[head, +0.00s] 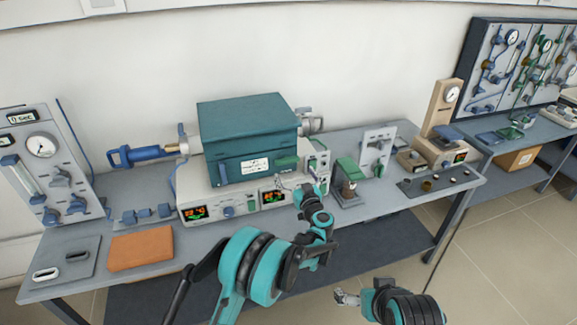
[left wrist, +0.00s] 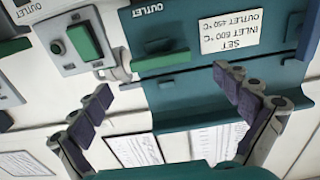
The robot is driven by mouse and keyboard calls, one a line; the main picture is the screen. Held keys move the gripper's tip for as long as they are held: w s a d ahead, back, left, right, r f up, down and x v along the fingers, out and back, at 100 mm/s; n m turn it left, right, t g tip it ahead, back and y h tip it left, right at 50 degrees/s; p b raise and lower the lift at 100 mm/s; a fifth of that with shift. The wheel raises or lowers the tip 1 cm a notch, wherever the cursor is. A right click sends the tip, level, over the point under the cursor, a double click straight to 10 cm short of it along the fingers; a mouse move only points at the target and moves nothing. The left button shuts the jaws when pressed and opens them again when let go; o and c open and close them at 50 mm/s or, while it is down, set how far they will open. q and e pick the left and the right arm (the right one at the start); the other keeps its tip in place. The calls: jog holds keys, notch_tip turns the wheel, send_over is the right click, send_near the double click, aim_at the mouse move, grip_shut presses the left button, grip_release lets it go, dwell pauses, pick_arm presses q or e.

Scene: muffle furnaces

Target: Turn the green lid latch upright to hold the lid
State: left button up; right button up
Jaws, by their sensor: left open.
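The teal furnace (head: 250,135) stands on a white control base with its lid down. The green lid latch (head: 287,161) lies level across the furnace's front right. In the left wrist view, which is upside down, the latch (left wrist: 162,62) is a green bar beside a pale pivot (left wrist: 116,66). My left gripper (head: 302,192) is in front of the furnace's right end.
A grey box with a green switch (left wrist: 85,42) sits close beside the latch. A green-topped device (head: 348,180) stands right of the furnace. An orange mat (head: 141,247) and a gauge panel (head: 42,165) are at the left. The bench front between is mostly clear.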

aim_at(288, 162)
pick_arm(q)
jog(key=b+x, duration=0.1)
jog(key=x, duration=0.5)
jog(key=shift+w, duration=0.15)
jog(key=c, duration=1.1)
